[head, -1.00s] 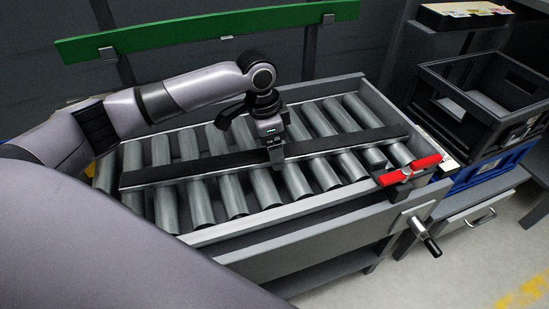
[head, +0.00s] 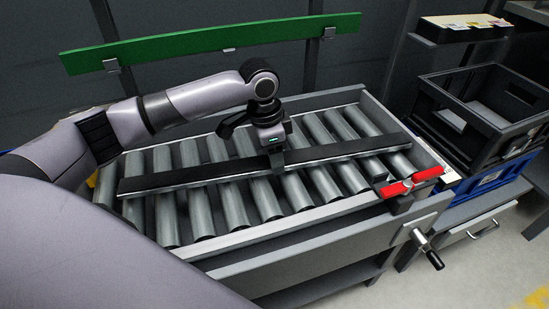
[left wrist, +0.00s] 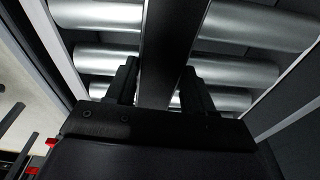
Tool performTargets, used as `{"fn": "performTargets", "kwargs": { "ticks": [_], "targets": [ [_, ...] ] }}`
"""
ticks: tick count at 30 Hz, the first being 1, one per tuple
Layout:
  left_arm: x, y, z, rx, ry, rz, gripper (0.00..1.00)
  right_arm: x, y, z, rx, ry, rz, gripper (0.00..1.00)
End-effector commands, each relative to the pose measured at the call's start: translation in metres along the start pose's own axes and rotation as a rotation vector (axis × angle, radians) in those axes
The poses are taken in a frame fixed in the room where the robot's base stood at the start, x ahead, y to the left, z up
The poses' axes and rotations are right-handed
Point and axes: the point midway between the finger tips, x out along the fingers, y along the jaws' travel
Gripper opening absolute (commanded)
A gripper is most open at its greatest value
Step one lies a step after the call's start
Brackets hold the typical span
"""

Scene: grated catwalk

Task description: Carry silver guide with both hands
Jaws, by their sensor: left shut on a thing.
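The silver guide (head: 215,177) is a long, narrow bar with a dark top and a pale edge. It spans the grey rollers of the conveyor from left to right. I cannot tell whether it touches the rollers or hangs just above them. My left gripper (head: 276,163) is shut on the guide near its middle, from above. In the left wrist view the guide (left wrist: 168,45) runs between the two fingers (left wrist: 160,85). My right gripper is not in view.
The conveyor frame (head: 290,227) has raised side rails. A red clamp-like part (head: 412,182) sits at its right front corner, with a crank handle (head: 428,246) below. A black crate (head: 478,120) on a blue one (head: 490,178) stands at right. A green board (head: 210,43) is behind.

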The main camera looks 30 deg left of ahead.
Motion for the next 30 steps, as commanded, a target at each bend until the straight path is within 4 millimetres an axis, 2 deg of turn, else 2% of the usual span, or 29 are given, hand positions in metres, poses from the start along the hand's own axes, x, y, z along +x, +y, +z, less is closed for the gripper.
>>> {"fn": "performTargets", "kwargs": {
  "ticks": [1,12,18,24,30],
  "targets": [
    [-0.016,-0.001,-0.004,0.001,0.010,-0.005,0.00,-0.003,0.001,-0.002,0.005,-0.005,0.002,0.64],
    [-0.113,-0.001,-0.019,0.001,0.011,-0.004,0.00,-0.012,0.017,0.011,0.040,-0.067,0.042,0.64],
    [-0.155,-0.001,-0.025,0.001,0.009,-0.004,0.00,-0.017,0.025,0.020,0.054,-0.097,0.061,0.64],
    [-0.179,-0.001,-0.028,0.000,0.008,-0.002,0.00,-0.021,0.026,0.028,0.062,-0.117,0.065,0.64],
    [-0.185,0.000,-0.029,-0.002,0.006,-0.002,0.00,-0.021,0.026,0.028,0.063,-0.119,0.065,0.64]
  ]
}}
